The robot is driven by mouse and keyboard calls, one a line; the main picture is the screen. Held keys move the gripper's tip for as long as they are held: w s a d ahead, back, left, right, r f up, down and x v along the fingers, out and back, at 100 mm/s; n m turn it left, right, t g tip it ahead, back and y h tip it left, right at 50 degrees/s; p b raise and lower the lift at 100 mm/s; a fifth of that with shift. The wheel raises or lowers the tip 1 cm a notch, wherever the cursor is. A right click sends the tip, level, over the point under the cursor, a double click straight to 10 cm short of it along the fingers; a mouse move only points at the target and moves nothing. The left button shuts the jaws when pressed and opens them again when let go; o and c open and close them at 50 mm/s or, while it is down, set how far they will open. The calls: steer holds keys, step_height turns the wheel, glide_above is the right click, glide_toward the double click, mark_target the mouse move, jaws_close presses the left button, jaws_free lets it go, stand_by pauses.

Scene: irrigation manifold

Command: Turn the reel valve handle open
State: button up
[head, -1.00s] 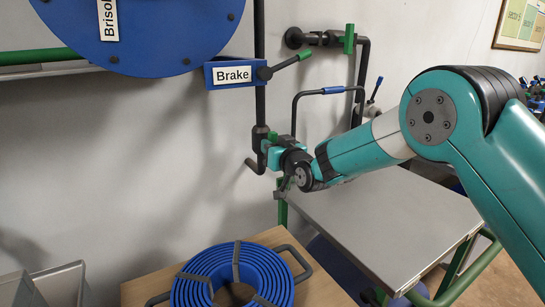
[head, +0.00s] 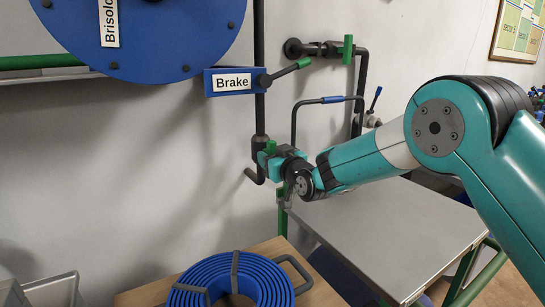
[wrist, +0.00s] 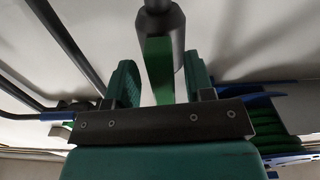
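The reel valve sits on the dark vertical pipe (head: 260,100) that runs down beside the blue reel (head: 140,30). Its green handle (head: 271,146) shows just above my gripper (head: 268,160) in the head view. In the wrist view the green handle (wrist: 158,70) hangs down from the grey valve body (wrist: 160,35), between the two teal fingers of my gripper (wrist: 160,85). The fingers are open, with narrow gaps showing on both sides of the handle. The fingertips are small and partly hidden in the head view.
A blue Brake box (head: 222,81) with a green-tipped lever (head: 290,69) is above my gripper. Another green valve handle (head: 347,48) is on the wall pipe to the right. A blue hose coil (head: 215,278) lies below, and a grey tabletop (head: 390,240) is at right.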

steer(key=shift+a, duration=0.1)
steer(key=shift+s+d+r, duration=0.1)
steer(key=shift+s+d, duration=0.2)
steer(key=shift+s, duration=0.15)
steer(key=b+v, duration=0.2)
steer(key=v, duration=1.4)
steer(key=shift+d+b, duration=0.15)
steer(key=shift+b, duration=0.15)
steer(key=shift+s, duration=0.15)
